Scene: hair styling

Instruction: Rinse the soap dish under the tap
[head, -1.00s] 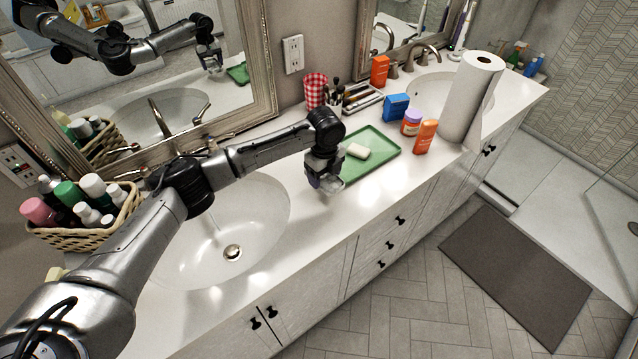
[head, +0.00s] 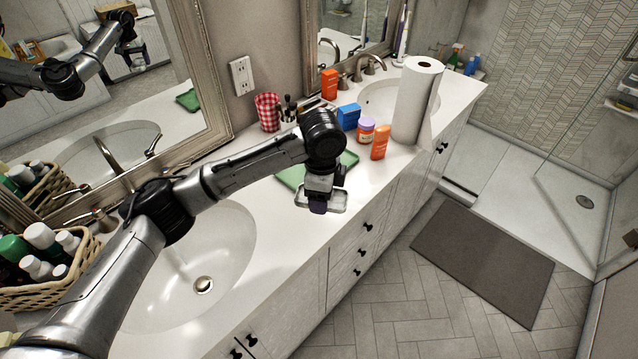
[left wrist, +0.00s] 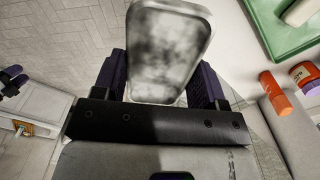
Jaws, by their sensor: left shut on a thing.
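My left gripper (head: 322,196) is shut on the soap dish (head: 334,199) and holds it in the air at the counter's front edge, by the green tray. In the left wrist view the soap dish (left wrist: 168,50) is a pale rectangle with dark grimy stains, between the purple fingers. The near sink basin (head: 190,265) is to the left of the gripper. Its tap is mostly hidden behind my left arm; a handle (head: 95,217) shows. Part of what looks like my right gripper (left wrist: 12,80) shows at the left edge of the left wrist view.
The green tray (head: 290,178) lies partly behind my arm; white soap (left wrist: 300,12) is on it. A bottle basket (head: 60,285) is at left.

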